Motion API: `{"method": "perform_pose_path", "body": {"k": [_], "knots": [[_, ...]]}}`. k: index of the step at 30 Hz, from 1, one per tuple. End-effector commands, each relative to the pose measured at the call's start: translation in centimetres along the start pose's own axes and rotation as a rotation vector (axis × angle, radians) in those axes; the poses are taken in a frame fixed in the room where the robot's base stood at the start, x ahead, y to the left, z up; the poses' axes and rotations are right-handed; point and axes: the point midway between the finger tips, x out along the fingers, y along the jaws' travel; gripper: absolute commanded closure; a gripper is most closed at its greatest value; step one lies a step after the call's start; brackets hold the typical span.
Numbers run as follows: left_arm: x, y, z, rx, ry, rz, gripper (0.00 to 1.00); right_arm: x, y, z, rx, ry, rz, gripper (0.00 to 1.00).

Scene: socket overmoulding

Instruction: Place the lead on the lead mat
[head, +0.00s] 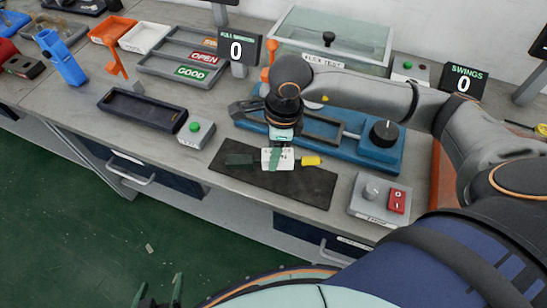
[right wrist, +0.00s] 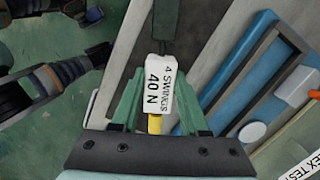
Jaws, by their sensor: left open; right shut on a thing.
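The lead shows in the head view as a dark block, a white tag (head: 284,159) and a yellow end (head: 311,161) in a row. In the right wrist view its tag (right wrist: 158,86) reads "4 SWINGS 40 N". My right gripper (head: 276,157) is shut on the lead near the tag, its green fingers (right wrist: 158,103) on both sides. The lead is over the dark lead mat (head: 290,188); I cannot tell whether it touches it. My left gripper (head: 159,291) is open and empty over the floor, low in the head view.
A blue fixture with a black knob (head: 384,134) stands behind the mat. A red-switch box (head: 397,201) is right of it, a green-button box (head: 195,134) left. A dark tray (head: 143,109) and sorting trays (head: 184,62) stand further left. The mat's front part is bare.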

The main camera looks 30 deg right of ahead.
Motion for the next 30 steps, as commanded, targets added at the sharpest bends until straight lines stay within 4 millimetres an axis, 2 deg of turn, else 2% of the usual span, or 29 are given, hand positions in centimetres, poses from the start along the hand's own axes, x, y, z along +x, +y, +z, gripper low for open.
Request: {"method": "perform_pose_path", "body": {"k": [3,6,18,19,26,30], "knots": [[-0.3,0.0,-0.2,0.0,-0.001,0.0,0.0,1.9,0.1,-0.3,0.001,0.003,0.004,1.0],[-0.3,0.1,-0.3,0.0,-0.002,0.0,0.0,2.8,0.1,-0.3,0.001,0.001,0.002,1.0],[0.0,0.0,0.1,0.0,-0.002,0.001,0.0,3.5,0.0,-0.4,0.0,0.0,0.0,1.0],[0.0,0.0,0.1,0.0,-0.003,0.001,0.0,3.3,0.0,-0.4,0.0,0.0,0.0,0.54],[-0.1,0.0,0.0,0.0,-0.003,0.001,0.0,3.2,0.0,-0.4,0.0,0.001,0.0,0.28],[-0.1,0.0,0.0,-0.001,-0.003,0.001,0.0,3.2,0.0,-0.4,0.001,0.001,0.0,0.26]]}}
